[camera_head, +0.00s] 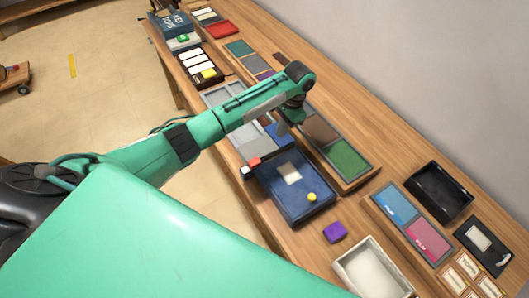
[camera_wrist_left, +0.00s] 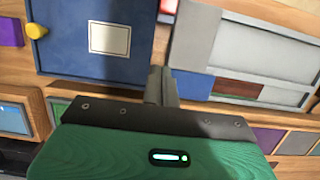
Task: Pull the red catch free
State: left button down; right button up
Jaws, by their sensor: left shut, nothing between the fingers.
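The red catch (camera_head: 253,161) is a small red block at the left edge of a dark blue box (camera_head: 275,183), beside a grey panel. In the left wrist view a small reddish piece (camera_wrist_left: 168,6) shows at the top edge, between the blue box and the grey panel; it is cut off by the frame. The box has a pale plate and a yellow knob (camera_head: 312,197). My left gripper (camera_head: 283,129) is shut and empty, pointing down near the far edge of the box, apart from the catch. Its fingers show in the left wrist view (camera_wrist_left: 160,74). My right gripper is out of view.
A purple block (camera_head: 335,232) and a white tray (camera_head: 348,263) lie near the blue box. A panel with brown and green tiles (camera_head: 346,160) is behind it. Blue and pink tiles, a black tray (camera_head: 424,192) and cards stand farther right. Bare wood shows between them.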

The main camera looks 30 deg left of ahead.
aim_at(255, 163)
pick_arm(q)
jog(key=shift+w+a+r, duration=0.15)
jog(key=shift+a+r, duration=0.05)
jog(key=p+x, duration=0.3)
jog(key=x, duration=0.6)
jog(key=shift+s+f, duration=0.2)
jog(key=shift+f, duration=0.2)
jog(key=shift+s+a+p, duration=0.4)
jog(key=shift+s+p, duration=0.2)
jog(key=shift+p, duration=0.05)
jog(key=shift+s+a+p, duration=0.4)
jog(key=shift+s+p, duration=0.15)
jog(key=shift+p, duration=0.05)
jog(key=shift+s+a, duration=0.25)
jog(key=shift+s, duration=0.25)
jog(key=shift+f, duration=0.15)
